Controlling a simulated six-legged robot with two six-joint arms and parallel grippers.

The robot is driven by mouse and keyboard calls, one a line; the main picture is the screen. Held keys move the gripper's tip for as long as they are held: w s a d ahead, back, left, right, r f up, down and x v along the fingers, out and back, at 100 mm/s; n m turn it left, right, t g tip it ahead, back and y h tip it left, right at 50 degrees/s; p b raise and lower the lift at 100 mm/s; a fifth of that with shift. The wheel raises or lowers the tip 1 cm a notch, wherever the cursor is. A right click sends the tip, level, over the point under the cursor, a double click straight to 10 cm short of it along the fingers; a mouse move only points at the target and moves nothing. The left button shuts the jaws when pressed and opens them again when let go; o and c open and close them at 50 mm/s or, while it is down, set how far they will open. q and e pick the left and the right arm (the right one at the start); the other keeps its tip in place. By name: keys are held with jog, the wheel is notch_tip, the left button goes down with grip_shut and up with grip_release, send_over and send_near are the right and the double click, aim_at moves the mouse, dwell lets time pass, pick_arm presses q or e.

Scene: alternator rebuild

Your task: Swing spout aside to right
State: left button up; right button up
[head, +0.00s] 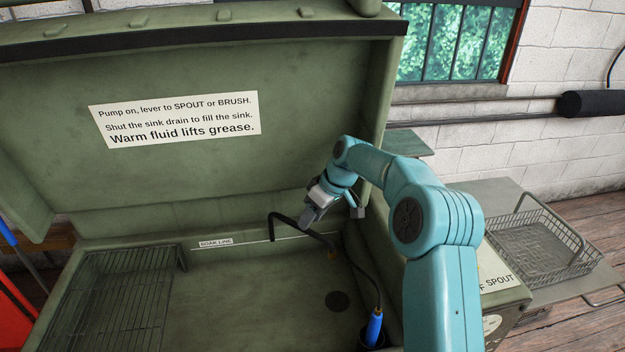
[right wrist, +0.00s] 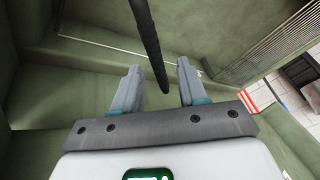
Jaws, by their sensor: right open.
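The black bent spout (head: 290,228) stands over the back of the green sink, its hooked end toward the left. My right gripper (head: 306,220) is at the spout, near its middle. In the right wrist view the dark tube of the spout (right wrist: 148,40) runs down from the top and ends in the gap between the two grey fingers of the right gripper (right wrist: 160,88). The fingers are apart, with clear space on both sides of the tube. I cannot tell how deep the tube lies between them. My left gripper is not in view.
A blue-handled brush (head: 374,328) with a black hose stands at the sink's right. A wire rack (head: 115,290) lies at the left, and a dark round drain (head: 338,301) is in the floor. The raised lid (head: 300,130) stands behind. A wire basket (head: 535,250) sits at right.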

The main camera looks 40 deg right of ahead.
notch_tip(320, 180, up, 17)
jog(key=p, duration=0.3)
jog(key=shift+p, duration=0.3)
jog(key=shift+r, duration=0.1)
jog(key=shift+c, duration=0.2)
